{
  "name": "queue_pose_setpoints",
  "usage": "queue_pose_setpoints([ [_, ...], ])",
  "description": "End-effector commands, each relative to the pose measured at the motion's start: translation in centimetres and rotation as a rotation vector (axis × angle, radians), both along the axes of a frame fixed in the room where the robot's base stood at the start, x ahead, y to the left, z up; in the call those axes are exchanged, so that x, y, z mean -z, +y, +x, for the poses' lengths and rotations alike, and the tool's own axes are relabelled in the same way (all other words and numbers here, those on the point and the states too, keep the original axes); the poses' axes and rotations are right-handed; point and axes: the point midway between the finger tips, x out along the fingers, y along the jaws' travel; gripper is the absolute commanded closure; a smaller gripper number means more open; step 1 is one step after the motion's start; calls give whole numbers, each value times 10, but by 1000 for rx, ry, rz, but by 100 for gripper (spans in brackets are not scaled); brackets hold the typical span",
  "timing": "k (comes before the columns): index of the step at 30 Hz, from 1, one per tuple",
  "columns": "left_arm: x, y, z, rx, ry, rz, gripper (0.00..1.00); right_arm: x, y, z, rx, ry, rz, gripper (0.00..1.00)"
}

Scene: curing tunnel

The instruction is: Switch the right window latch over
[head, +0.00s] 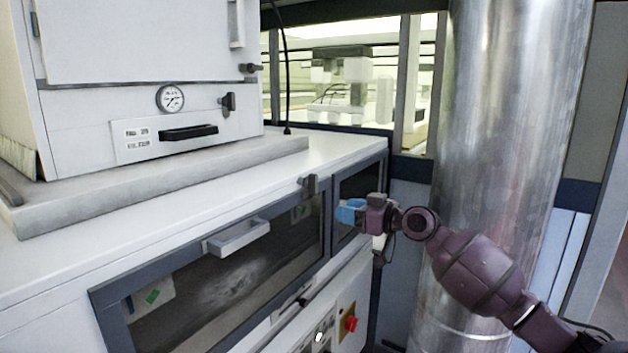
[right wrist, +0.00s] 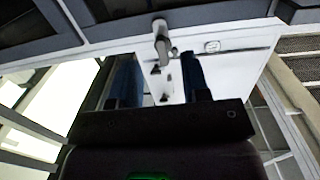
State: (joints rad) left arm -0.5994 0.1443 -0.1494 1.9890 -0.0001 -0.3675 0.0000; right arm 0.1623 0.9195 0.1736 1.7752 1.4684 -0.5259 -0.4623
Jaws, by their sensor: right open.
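The right window latch (head: 309,185) is a small dark piece on the top edge of the long oven window's frame, near its right end. My right gripper (head: 350,210) has blue fingers and is at the right end of the machine, to the right of the latch and apart from it in the picture. In the right wrist view my gripper (right wrist: 160,82) is open, with its two dark blue fingers spread and nothing held. A grey lever-like latch (right wrist: 162,45) shows beyond and between the fingertips, on the frame edge. My left gripper is not in view.
The window (head: 220,285) has a pale pull handle (head: 237,238). Below it is a panel with a red button (head: 351,323). A thick metal pipe (head: 500,150) stands right behind my right arm. A white oven (head: 150,90) with a gauge sits on top.

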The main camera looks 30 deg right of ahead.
Motion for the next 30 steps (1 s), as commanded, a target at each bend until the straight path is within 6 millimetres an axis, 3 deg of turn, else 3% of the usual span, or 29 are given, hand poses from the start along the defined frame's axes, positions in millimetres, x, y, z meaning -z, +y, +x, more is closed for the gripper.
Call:
queue_pose_setpoints([
  [1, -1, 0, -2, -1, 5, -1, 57, -24, -3, 2, -10, -22, 5, 57],
  [3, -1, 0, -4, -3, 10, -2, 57, -42, -5, 4, -21, -41, 10, 57],
  [6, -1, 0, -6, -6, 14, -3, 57, -55, -6, 6, -31, -54, 17, 57],
  [11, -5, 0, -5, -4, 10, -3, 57, -57, -1, 19, -32, -56, 21, 57],
  [21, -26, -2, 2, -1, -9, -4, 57, -58, 20, 70, -32, -56, 22, 57],
  [30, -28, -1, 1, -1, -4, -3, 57, -55, 33, 99, -31, -54, 20, 57],
])
